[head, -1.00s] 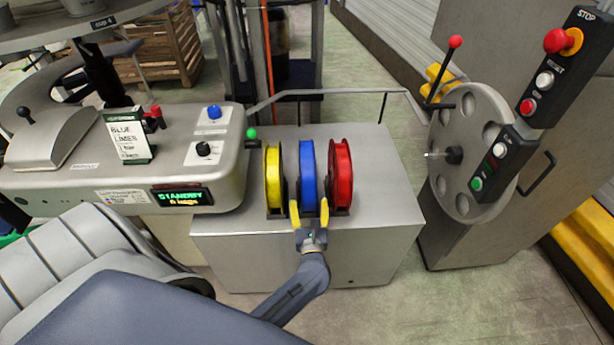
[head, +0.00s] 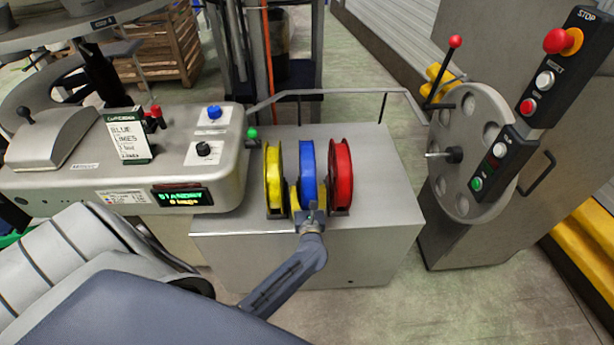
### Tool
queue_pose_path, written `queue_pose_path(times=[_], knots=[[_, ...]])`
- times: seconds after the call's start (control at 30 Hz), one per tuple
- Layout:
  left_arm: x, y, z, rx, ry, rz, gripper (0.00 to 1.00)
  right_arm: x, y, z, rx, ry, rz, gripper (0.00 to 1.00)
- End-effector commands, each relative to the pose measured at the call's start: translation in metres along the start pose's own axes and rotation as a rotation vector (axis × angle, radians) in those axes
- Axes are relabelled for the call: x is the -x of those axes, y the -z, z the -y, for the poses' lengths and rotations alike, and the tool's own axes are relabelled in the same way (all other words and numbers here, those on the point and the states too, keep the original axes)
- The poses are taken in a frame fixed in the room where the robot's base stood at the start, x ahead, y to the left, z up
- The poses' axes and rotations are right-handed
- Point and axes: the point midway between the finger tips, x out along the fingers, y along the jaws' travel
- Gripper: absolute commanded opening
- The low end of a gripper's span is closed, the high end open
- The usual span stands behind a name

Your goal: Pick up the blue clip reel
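The blue clip reel (head: 308,163) stands upright in a holder on the grey metal cabinet, between a yellow reel (head: 273,172) and a red reel (head: 341,172). My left gripper (head: 309,194) is at the near lower edge of the blue reel. A yellow finger shows at its left side; the other finger is mostly hidden at its right side. I cannot tell whether the fingers press on the reel. The reel sits upright in its place. My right gripper is not in view.
A control console (head: 215,150) with knobs and a green-lit display stands to the left. A thin rail (head: 350,92) runs behind the reels. At right is a round grey wheel (head: 470,170) and a button panel (head: 555,80). The cabinet top (head: 380,200) right of the reels is clear.

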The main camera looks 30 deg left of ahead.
Motion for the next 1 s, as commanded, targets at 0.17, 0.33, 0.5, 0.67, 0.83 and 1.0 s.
queue_pose_path(times=[0.17,0.33,0.5,0.67,0.83,1.0], knots=[[0.0003,-0.0001,0.0002,0.000,0.000,0.000,0.51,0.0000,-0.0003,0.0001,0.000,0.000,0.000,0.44],[0.0004,-0.0001,0.0003,0.001,0.000,0.000,0.32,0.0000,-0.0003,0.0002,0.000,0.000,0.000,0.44],[0.0004,-0.0002,0.0003,0.001,0.000,0.000,0.12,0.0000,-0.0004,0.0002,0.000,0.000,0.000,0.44],[0.0003,-0.0002,0.0003,0.001,0.000,0.000,0.00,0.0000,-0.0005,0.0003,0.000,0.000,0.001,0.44],[-0.0002,-0.0012,0.0004,0.001,0.000,0.002,0.00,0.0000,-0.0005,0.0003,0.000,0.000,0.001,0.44],[-0.0001,-0.0047,0.0004,0.002,0.000,0.002,0.00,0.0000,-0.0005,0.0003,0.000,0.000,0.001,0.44]])
